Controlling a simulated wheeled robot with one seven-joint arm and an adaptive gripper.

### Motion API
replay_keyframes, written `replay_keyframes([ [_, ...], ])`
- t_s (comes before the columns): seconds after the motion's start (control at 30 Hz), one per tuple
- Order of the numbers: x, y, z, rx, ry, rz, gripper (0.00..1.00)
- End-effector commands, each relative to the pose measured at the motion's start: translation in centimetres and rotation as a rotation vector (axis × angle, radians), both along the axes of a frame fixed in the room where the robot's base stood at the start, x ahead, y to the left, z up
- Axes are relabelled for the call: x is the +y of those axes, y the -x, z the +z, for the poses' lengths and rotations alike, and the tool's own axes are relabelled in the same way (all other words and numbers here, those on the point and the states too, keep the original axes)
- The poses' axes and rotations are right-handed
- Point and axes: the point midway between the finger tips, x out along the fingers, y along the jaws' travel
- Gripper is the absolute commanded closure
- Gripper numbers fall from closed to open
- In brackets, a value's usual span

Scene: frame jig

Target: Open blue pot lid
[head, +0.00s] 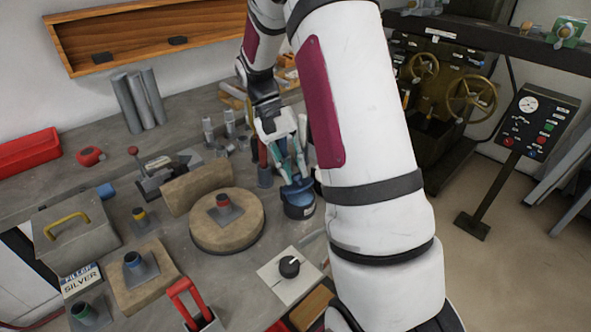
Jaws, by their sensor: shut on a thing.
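The blue pot (299,210) stands on the grey workbench, just left of my large white arm. Its lighter blue lid (296,187) shows at the top of the pot. My gripper (292,178) points down over the pot with its fingers at the lid. It is shut on the lid. The fingertips are small in this view and partly merge with the lid. I cannot tell whether the lid is seated on the pot or slightly raised.
A round wooden block (240,238) with a red-topped piece stands left of the pot. A black knob (289,266) on a white plate is in front. Small metal cylinders (229,121) stand behind. A dark control panel (536,122) stands on the floor at right.

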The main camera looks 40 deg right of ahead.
Motion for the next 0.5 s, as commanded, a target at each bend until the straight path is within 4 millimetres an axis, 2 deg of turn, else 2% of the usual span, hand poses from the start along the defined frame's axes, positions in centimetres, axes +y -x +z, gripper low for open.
replay_keyframes([
  [0.33,0.03,-0.17,0.0,-0.002,0.0,0.001,1.0],
  [0.37,0.03,-0.17,0.0,-0.003,0.001,0.002,0.76],
  [0.4,0.03,-0.17,0.0,-0.002,-0.001,0.002,0.66],
  [0.43,0.03,-0.15,0.0,-0.002,-0.001,0.002,0.6],
  [0.5,0.03,-0.13,0.0,-0.001,0.001,0.002,0.59],
])
